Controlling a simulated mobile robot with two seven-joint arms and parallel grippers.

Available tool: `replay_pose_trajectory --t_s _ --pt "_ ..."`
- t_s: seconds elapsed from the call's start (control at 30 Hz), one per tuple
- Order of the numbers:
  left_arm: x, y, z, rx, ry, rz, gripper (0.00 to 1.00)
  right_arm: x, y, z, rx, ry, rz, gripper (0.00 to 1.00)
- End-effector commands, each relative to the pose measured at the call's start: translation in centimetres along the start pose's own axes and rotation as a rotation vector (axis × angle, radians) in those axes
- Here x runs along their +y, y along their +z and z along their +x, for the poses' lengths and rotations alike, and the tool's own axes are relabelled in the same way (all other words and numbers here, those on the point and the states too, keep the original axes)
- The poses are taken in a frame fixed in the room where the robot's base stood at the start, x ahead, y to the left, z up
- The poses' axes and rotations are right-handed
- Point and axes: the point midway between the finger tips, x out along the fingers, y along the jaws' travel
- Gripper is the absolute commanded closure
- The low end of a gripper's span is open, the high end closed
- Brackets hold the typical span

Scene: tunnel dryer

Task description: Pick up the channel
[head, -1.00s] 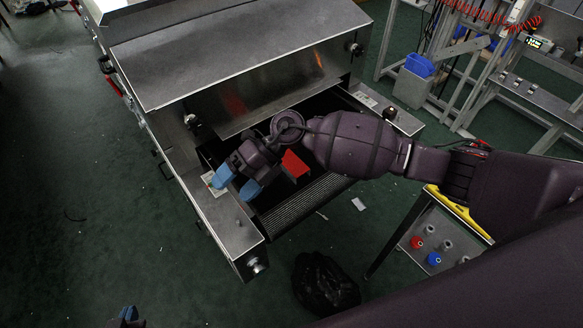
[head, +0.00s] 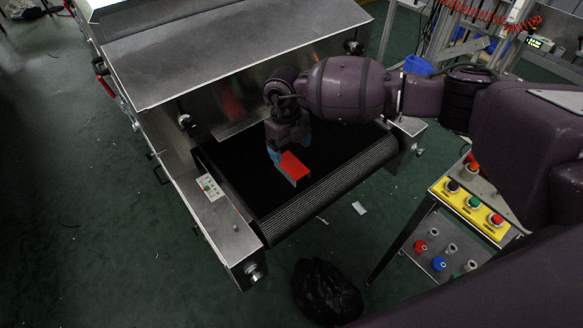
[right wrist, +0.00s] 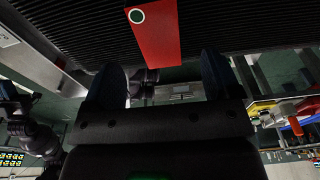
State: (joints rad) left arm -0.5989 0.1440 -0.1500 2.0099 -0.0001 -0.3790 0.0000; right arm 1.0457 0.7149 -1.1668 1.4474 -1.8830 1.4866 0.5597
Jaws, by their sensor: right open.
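The channel (head: 293,163) is a red piece with a pale side edge, lying on the dark conveyor belt (head: 325,188) in the dryer's opening. In the right wrist view the channel (right wrist: 154,38) is a long red strip with a pale ring near one end, beyond the fingertips. My right gripper (head: 287,152) is at the channel's far end in the head view, pointing down, its blue fingers partly hidden. In the right wrist view its two fingers (right wrist: 160,80) stand wide apart, with nothing held between them. My left gripper does not show.
The dryer's metal hood (head: 240,50) rises just behind the right gripper. Metal side rails flank the belt, the left one (head: 215,205) with a small panel. A yellow button box (head: 470,207) stands at right; a black bag (head: 325,290) lies on the floor in front.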

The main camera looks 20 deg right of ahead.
Motion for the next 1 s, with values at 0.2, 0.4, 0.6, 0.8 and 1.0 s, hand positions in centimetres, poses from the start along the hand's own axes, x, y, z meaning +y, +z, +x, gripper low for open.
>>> replay_pose_trajectory --t_s 0.2,0.4,0.6,0.8,1.0 --pt "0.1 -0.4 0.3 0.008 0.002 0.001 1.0 0.1 0.0 1.5 0.0 0.003 -0.001 0.17" --pt "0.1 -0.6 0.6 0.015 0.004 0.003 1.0 0.1 -0.2 3.8 0.002 0.002 0.0 0.17" --pt "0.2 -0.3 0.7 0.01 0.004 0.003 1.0 0.2 -0.2 6.2 0.001 0.003 0.0 0.17" --pt "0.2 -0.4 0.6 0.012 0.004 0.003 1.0 0.2 -0.2 6.3 -0.002 0.002 -0.001 0.17" --pt "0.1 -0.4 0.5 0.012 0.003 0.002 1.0 0.1 -0.2 6.3 -0.001 0.002 -0.001 0.4"
